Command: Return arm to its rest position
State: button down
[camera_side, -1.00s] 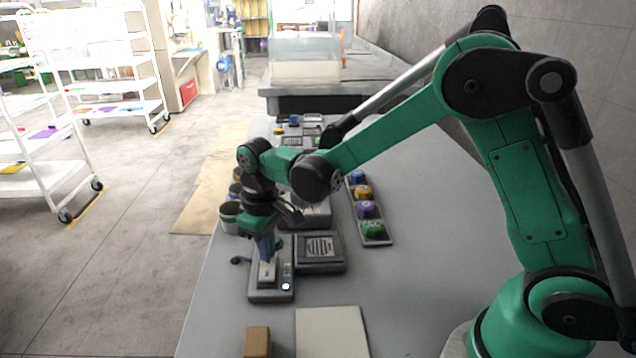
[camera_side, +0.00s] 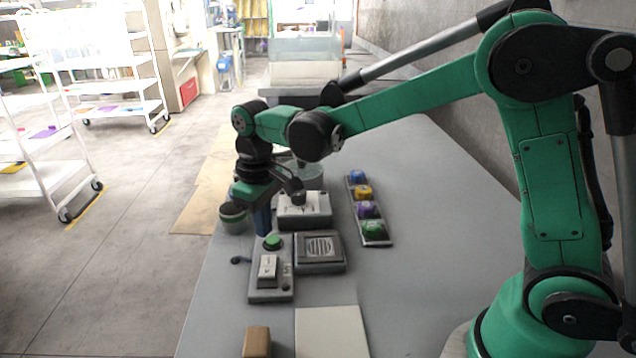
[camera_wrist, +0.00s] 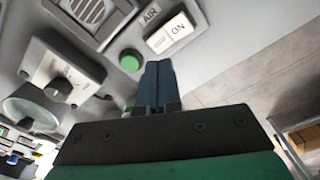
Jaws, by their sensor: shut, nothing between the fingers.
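My gripper (camera_side: 262,232) hangs fingers down in the side view, just behind the switch box (camera_side: 271,289) and a little above the bench. Its blue fingers are together with nothing between them; they also show closed in the wrist view (camera_wrist: 156,80). The box carries a green button (camera_side: 273,242) and a pale rocker switch (camera_side: 267,267). In the wrist view the rocker (camera_wrist: 172,33) is marked ON, and the green button (camera_wrist: 130,61) lies beside the fingertips. The fingers look clear of both.
A vent unit (camera_side: 320,250) sits right of the box, with a knob unit (camera_side: 304,212) behind it. A tray of coloured pieces (camera_side: 377,240) lies farther right. A cup (camera_side: 233,220) stands left of my gripper. A brown block (camera_side: 257,342) and pale pad (camera_side: 331,333) lie in front.

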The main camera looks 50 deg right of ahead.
jog(key=shift+r, duration=0.75)
jog(key=s+d+r+m+t, duration=0.3)
jog(key=s+d+t, duration=0.2)
jog(key=s, duration=0.5)
jog(key=shift+s+d+r+t, duration=0.15)
jog(key=shift+s+d+t, duration=0.1)
jog(key=shift+t, duration=0.75)
